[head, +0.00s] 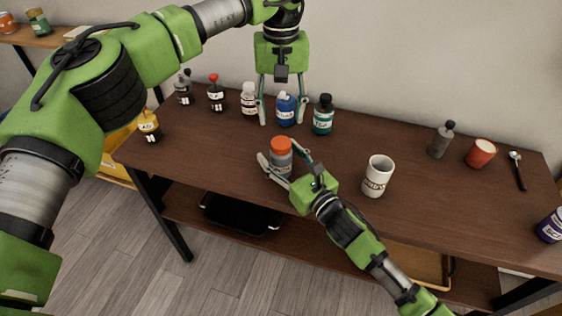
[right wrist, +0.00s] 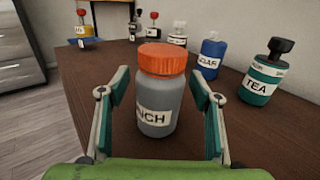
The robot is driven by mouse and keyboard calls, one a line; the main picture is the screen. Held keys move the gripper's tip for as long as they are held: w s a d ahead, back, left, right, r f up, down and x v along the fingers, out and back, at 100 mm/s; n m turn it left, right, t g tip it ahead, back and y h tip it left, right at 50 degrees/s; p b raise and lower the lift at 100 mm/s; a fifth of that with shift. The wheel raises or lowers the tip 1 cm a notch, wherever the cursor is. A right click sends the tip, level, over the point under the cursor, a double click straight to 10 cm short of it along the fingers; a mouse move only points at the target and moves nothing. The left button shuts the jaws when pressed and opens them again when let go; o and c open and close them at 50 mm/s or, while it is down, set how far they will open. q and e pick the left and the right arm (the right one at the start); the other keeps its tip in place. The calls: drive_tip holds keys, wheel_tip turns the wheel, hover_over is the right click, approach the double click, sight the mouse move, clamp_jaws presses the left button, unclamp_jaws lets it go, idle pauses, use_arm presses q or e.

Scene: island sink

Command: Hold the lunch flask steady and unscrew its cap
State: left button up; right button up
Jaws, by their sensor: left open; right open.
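The lunch flask (head: 281,164) stands upright on the table, grey with an orange cap (head: 281,144) on top. In the right wrist view the flask (right wrist: 157,108) is centred, with part of its label showing "NCH", and the orange cap (right wrist: 163,59) is on it. My right gripper (head: 279,162) is open, with its fingers on either side of the flask body; the wrist view shows gaps between fingers and flask. My left gripper (head: 281,116) is open and points down behind the flask, its fingers around or in front of a blue bottle (head: 286,110); contact cannot be told.
A teal bottle (head: 322,115) and a white bottle (head: 249,100) stand beside the blue one. A white mug (head: 378,176) stands right of the flask. A grey bottle (head: 441,139), red cup (head: 481,154) and spoon (head: 517,170) are farther right. The table between mug and grey bottle is clear.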

sight(281, 142)
clamp_jaws()
use_arm(q)
drive_tip(key=m, duration=0.4)
drive_tip(key=shift+f+m, duration=0.2)
drive_tip(key=shift+m, duration=0.1)
wheel_tip(281, 142, down, 8)
drive_tip(key=shift+r, duration=0.2)
